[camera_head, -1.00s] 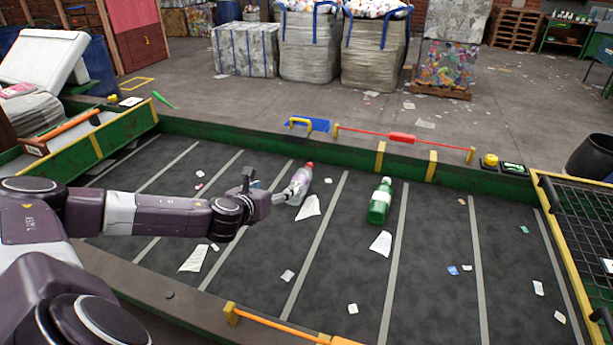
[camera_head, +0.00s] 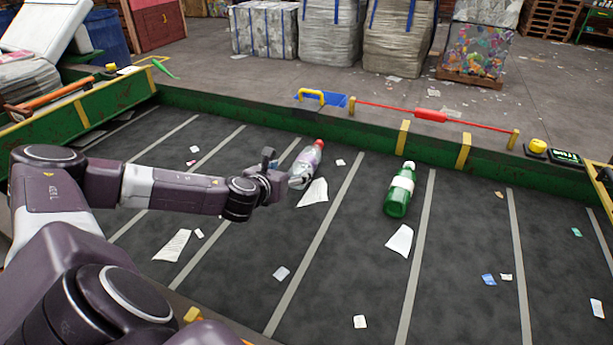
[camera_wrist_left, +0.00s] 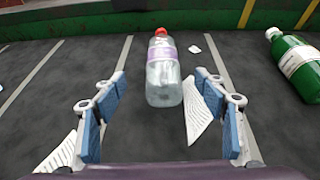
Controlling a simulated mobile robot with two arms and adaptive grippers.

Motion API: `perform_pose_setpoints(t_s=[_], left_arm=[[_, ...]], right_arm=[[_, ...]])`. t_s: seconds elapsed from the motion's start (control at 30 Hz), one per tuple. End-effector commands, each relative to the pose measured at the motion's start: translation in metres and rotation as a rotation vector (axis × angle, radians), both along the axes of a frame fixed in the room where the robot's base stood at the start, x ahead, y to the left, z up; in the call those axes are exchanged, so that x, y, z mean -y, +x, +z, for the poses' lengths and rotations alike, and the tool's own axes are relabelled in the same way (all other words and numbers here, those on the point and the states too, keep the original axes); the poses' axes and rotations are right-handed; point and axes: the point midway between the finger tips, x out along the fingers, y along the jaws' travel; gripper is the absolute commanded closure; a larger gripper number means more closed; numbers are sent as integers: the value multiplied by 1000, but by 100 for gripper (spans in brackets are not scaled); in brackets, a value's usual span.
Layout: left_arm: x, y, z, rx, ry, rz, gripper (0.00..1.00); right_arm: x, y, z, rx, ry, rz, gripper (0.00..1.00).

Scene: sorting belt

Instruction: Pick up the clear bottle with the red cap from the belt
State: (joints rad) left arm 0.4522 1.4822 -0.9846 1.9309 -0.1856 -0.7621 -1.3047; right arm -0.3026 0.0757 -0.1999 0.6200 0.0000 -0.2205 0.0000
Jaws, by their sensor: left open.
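The clear bottle (camera_head: 306,164) with a red cap and a pale purple label lies on the dark belt, its cap toward the far side. My left gripper (camera_head: 287,180) is open at the near, base end of the bottle. In the left wrist view, the clear bottle (camera_wrist_left: 163,85) lies straight ahead, with its base at the mouth of the open left gripper (camera_wrist_left: 160,88). My right gripper is not in view.
A green bottle (camera_head: 399,190) with a white label lies to the right on the belt. Paper scraps (camera_head: 313,192) lie around, one beside the clear bottle. The green belt wall (camera_head: 375,135) runs behind, with a red bar (camera_head: 430,117) above it.

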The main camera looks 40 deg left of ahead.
Motion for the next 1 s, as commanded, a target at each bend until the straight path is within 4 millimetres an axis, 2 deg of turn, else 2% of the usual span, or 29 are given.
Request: perform_pose_setpoints(t_s=[0.03, 0.17, 0.57, 1.0], left_arm=[[0, 0, -16, 0, 1, 0, 34], [0, 1, -24, 1, 1, 0, 34], [-8, 26, -36, 0, 0, -1, 34], [-19, 65, -58, 1, 1, 2, 34]], right_arm=[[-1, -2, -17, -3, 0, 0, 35], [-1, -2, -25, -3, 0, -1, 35], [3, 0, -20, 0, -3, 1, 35], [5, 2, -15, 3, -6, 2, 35]])
